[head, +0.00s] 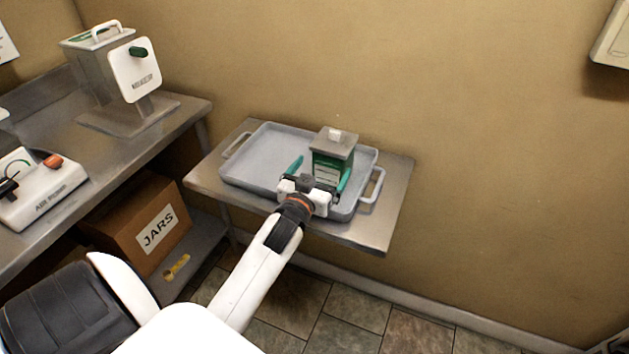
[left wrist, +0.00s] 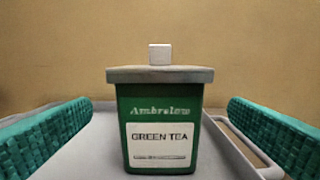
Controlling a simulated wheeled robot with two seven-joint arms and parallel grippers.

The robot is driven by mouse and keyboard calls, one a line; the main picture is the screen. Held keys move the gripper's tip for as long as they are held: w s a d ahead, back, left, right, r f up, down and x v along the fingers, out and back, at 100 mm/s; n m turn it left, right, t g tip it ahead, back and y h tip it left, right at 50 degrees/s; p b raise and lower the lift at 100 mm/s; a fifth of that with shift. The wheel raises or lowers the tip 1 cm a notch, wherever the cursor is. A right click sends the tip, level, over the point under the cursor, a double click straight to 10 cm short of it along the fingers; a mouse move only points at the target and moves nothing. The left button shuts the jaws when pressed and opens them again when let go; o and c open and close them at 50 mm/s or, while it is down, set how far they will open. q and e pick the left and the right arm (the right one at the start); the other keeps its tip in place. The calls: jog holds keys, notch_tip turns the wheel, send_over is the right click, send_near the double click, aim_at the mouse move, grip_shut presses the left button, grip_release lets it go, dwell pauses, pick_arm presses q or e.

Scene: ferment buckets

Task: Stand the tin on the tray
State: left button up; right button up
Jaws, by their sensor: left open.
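The green tin (head: 332,160) has a grey lid with a small pale knob and stands upright on the right part of the grey tray (head: 262,150). In the left wrist view the tin (left wrist: 160,125) faces me with a "GREEN TEA" label, and the tray (left wrist: 85,150) shows around it. My left gripper (head: 318,178) reaches over the tray's near side. Its green fingers are open, one on each side of the tin, with a gap to the tin on both sides in the left wrist view. The tin's lower part is partly hidden behind the gripper in the head view. My right gripper is not seen.
The tray lies on a metal wall shelf (head: 385,225). To the left, a metal counter (head: 185,118) holds a grey dispenser (head: 135,70) and a white machine (head: 42,190). A cardboard box (head: 140,225) marked "JARS" sits below. The tray's left part is clear.

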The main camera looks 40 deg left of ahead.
pick_arm(q)
jog(key=shift+v, duration=1.9)
